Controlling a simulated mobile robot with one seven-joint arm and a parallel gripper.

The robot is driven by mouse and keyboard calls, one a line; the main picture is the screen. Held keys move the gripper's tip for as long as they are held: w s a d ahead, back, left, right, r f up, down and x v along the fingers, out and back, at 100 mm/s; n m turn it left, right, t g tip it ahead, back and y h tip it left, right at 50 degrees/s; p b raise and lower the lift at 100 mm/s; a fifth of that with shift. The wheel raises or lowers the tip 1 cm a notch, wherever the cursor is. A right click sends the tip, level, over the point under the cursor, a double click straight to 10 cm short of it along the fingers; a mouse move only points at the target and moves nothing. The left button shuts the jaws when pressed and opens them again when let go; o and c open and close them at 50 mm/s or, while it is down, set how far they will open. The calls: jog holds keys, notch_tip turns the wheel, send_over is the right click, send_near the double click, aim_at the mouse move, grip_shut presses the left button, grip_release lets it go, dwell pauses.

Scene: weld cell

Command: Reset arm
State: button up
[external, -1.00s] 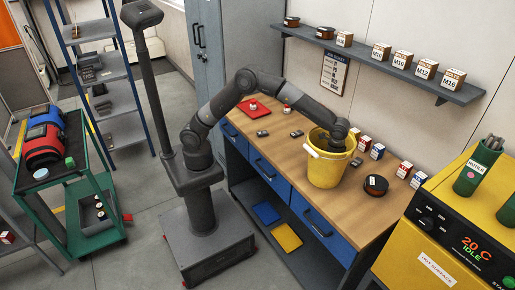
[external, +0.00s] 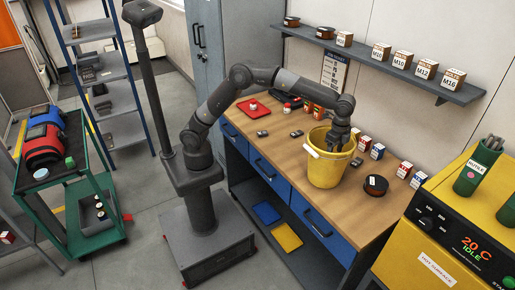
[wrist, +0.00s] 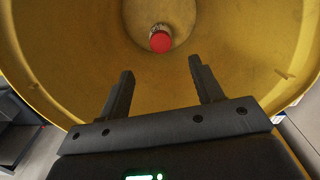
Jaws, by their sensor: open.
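My gripper (external: 338,143) is over the mouth of the yellow bucket (external: 326,168) on the wooden bench, at the end of my raised arm. In the wrist view my gripper (wrist: 160,88) is open, with nothing between its two dark fingers. The bucket's yellow inside wall (wrist: 80,50) surrounds the fingers in that view. A small item with a red top (wrist: 160,40) lies at the bottom of the bucket, beyond the fingertips and apart from them.
Small boxes (external: 378,151) and a dark round tin (external: 376,186) stand right of the bucket. A shelf (external: 400,65) with boxes is on the wall above. A yellow heater unit (external: 440,235) is at the right.

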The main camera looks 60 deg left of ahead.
jog(key=shift+a+r, duration=0.1)
jog(key=s+a+r+n+t, duration=0.1)
jog(key=a+r+n, duration=0.4)
jog(key=a, duration=0.9)
jog(key=a+r+n+t, duration=0.2)
jog(key=a+r, duration=0.5)
jog(key=a, duration=0.8)
jog(key=s+a+f+n+t, duration=0.1)
jog(key=s+a+f+n, duration=0.3)
jog(key=s+a, duration=0.4)
jog(key=s+a+f+n+t, duration=0.1)
jog(key=s+a+f+n, duration=0.3)
jog(key=s+a, duration=0.4)
jog(key=a+n, duration=0.1)
jog(key=a, duration=0.5)
jog(key=shift+a+t, duration=0.25)
jog(key=shift+t, duration=0.05)
jog(key=shift+r, duration=0.1)
jog(key=shift+c, duration=0.2)
